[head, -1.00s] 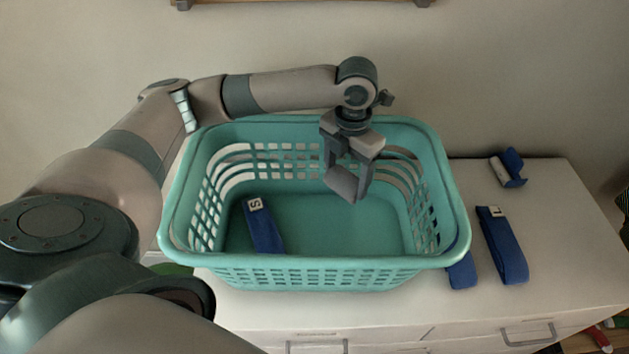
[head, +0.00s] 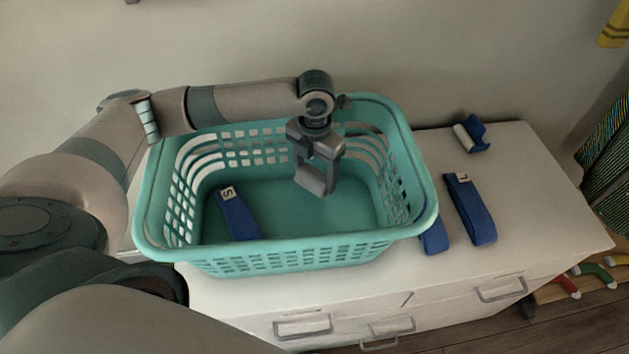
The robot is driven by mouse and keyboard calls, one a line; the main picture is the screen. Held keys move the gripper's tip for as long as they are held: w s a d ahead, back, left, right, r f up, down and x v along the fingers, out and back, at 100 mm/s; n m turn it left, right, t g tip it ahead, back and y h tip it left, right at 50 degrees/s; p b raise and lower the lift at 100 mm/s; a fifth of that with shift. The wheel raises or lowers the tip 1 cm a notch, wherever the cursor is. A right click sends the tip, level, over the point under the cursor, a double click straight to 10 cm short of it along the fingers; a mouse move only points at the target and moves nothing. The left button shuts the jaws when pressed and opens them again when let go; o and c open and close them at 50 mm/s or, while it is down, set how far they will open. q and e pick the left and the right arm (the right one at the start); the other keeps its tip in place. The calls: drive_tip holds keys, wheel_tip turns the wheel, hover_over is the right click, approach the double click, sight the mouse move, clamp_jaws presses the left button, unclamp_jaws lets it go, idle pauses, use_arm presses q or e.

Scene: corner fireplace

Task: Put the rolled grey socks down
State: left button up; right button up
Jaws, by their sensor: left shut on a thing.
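The rolled grey socks (head: 312,182) appear as a small grey bundle at the tips of my left gripper (head: 318,170). The gripper points down and is shut on them, and its fingers hide part of the bundle. It hangs over the inside of a teal laundry basket (head: 290,252), right of the basket's middle. The bundle seems clear of the basket floor, though the exact height is hard to tell. My right gripper is not in view.
A blue strip marked S (head: 238,217) lies in the basket at left. On the white dresser (head: 545,215), right of the basket, lie a blue strip marked L (head: 472,212), a curled blue piece (head: 472,136) and another blue piece (head: 434,238) partly hidden by the basket.

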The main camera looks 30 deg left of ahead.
sight(315, 184)
use_arm(q)
drive_tip(key=shift+s+f+p, duration=0.1)
drive_tip(key=shift+f+p, duration=0.35)
drive_tip(key=shift+f, duration=1.45)
drive_tip(key=o, duration=1)
drive_tip(key=shift+f, duration=0.1)
drive_tip(key=shift+o, duration=0.2)
wheel_tip(315, 184, up, 11)
drive_tip(key=b, duration=0.2)
drive_tip(key=shift+b, duration=0.4)
drive_tip(key=shift+r, duration=0.65)
